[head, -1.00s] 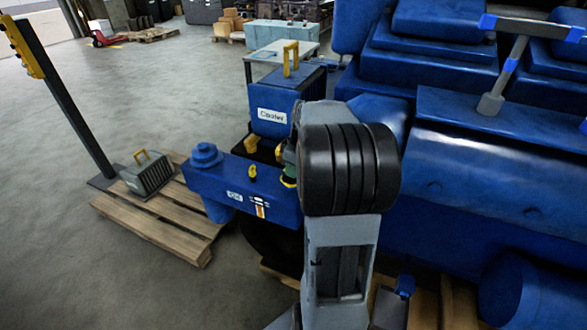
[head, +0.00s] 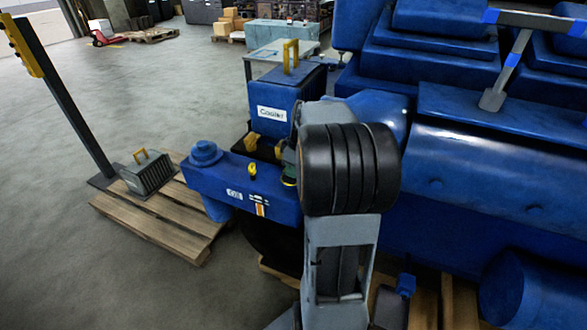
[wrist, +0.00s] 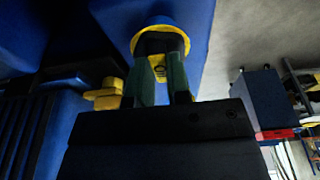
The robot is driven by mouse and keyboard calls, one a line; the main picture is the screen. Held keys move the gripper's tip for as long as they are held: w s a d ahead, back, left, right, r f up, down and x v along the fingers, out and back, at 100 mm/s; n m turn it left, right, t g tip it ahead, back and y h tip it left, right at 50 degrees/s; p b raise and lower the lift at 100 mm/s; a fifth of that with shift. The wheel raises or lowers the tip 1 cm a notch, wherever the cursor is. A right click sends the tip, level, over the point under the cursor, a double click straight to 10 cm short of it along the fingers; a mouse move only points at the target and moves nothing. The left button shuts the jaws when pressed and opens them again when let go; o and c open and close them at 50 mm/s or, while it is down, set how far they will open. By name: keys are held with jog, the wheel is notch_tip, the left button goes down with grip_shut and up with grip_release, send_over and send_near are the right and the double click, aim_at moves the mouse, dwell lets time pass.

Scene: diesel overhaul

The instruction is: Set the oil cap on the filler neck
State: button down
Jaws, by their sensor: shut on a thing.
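My gripper (wrist: 163,82) is shut, its two green-padded fingers on a dark oil cap (wrist: 173,43) with a yellow mark between them. Just beyond the cap is a yellow ring on a round blue filler neck (wrist: 152,22). The cap overlaps the ring in the wrist view; whether it touches or is seated, I cannot tell. In the head view my arm hides most of the gripper, and a yellow rim (head: 289,182) shows below a green finger on the blue engine housing.
A yellow fitting (wrist: 105,92) is left of the fingers in the wrist view. A blue box (head: 270,112) stands behind, and the large blue engine (head: 480,165) fills the right.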

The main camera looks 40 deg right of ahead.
jog(key=shift+f, duration=0.1)
jog(key=c, duration=1)
grip_release()
jog(key=v, duration=1.4)
